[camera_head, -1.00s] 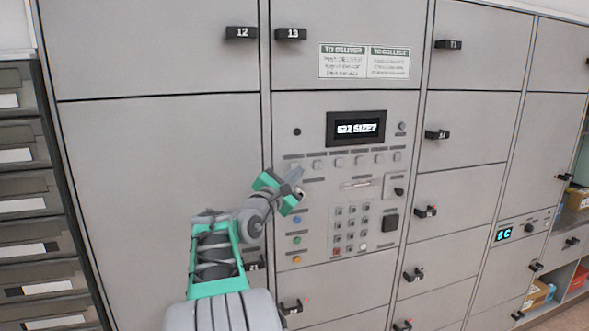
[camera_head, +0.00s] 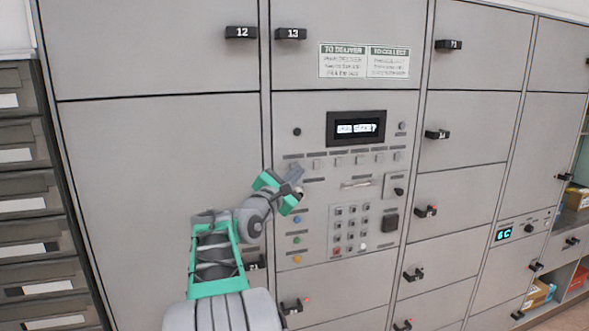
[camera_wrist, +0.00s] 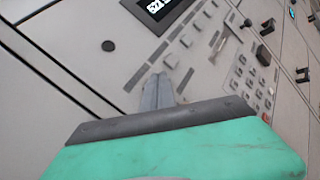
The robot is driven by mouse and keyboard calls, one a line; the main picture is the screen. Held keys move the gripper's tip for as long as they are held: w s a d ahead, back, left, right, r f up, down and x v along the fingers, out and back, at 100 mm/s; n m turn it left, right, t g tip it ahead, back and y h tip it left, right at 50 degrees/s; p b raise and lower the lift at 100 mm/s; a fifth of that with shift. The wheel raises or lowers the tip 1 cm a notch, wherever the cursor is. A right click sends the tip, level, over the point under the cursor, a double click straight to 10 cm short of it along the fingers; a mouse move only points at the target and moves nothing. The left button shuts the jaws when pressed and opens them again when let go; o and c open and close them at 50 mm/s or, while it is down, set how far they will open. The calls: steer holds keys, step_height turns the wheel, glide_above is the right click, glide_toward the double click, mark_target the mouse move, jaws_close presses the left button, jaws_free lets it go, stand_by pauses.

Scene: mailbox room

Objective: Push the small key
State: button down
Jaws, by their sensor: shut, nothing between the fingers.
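The control panel (camera_head: 345,190) has a row of small square keys (camera_head: 349,161) under a dark display (camera_head: 356,128). The labels on the keys are too small to read, so I cannot tell which one is the small key. My gripper (camera_head: 296,173) is shut and empty, with its tips at the left end of the row. In the wrist view the gripper tips (camera_wrist: 158,80) are close beside the nearest square key (camera_wrist: 171,61); I cannot tell whether they touch it. The display is lit, but its text is blurred.
Below the row are a number keypad (camera_head: 350,225), a black square part (camera_head: 390,221) and coloured buttons (camera_head: 297,239) on the left. Locker doors with black numbered handles, such as door 12 (camera_head: 240,33), surround the panel. Grey drawers (camera_head: 22,205) stand at the far left.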

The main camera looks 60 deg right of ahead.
stand_by(0.4)
steer(key=shift+w+d+p, duration=0.3)
steer(key=shift+p, duration=0.1)
steer(key=shift+w+d+p, duration=0.3)
stand_by(0.6)
steer(key=shift+s+a, duration=0.6)
steer(key=shift+s+a+b, duration=0.5)
steer(key=shift+s+a, duration=1.25)
